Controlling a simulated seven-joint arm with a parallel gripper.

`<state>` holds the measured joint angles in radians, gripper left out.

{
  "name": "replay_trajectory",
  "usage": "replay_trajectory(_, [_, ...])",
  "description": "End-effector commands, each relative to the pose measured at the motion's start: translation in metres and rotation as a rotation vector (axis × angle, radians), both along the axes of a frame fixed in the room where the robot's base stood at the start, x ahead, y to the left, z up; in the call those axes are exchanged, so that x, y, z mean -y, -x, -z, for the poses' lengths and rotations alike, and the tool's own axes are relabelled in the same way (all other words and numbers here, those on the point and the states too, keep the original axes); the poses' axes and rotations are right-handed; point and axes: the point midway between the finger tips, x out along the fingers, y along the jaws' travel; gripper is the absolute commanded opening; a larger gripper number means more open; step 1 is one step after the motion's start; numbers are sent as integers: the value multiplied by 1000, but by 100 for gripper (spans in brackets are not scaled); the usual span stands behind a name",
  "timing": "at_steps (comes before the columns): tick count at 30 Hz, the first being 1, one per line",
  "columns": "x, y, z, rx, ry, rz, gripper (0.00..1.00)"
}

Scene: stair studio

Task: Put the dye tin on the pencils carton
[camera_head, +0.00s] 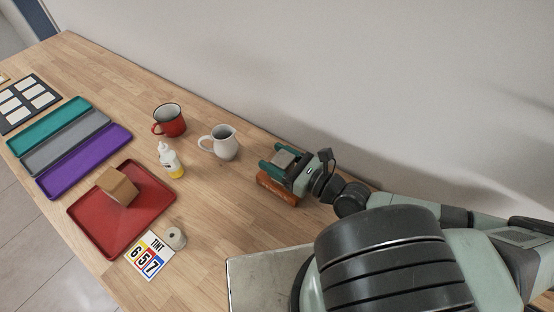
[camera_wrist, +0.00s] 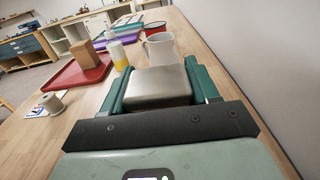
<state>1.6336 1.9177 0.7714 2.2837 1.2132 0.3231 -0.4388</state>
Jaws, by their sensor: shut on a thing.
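My gripper (camera_head: 277,160) is shut on a grey metal tin, which I take to be the dye tin (camera_wrist: 157,86); the tin's top shows between the green fingers in the wrist view. In the head view, an orange-brown box-like thing (camera_head: 278,189) lies right below the gripper, partly covered by it. Whether the tin touches it I cannot tell. A plain brown box (camera_head: 117,187) sits on the red tray; it also shows in the wrist view (camera_wrist: 85,54). No pencils label is readable on either, so I cannot tell which is the pencils carton.
A white jug (camera_head: 222,144), red mug (camera_head: 169,121) and yellow-bottomed bottle (camera_head: 170,162) stand left of my gripper. Further left are the red tray (camera_head: 152,212), purple, grey and teal trays, a spool (camera_head: 175,239) and a number card (camera_head: 147,256). The wall is close behind my gripper.

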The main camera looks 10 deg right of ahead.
Motion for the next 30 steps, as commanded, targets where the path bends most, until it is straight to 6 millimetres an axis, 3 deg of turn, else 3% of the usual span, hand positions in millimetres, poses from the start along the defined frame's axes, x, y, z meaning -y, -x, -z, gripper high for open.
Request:
replay_trajectory(12, [0, 0, 9, 1, -1, -1, 23])
replay_trajectory(13, [0, 0, 8, 1, -1, -1, 64])
replay_trajectory(17, [0, 0, 8, 1, -1, -1, 84])
replay_trajectory(30, [7, 7, 8, -1, 5, 0, 85])
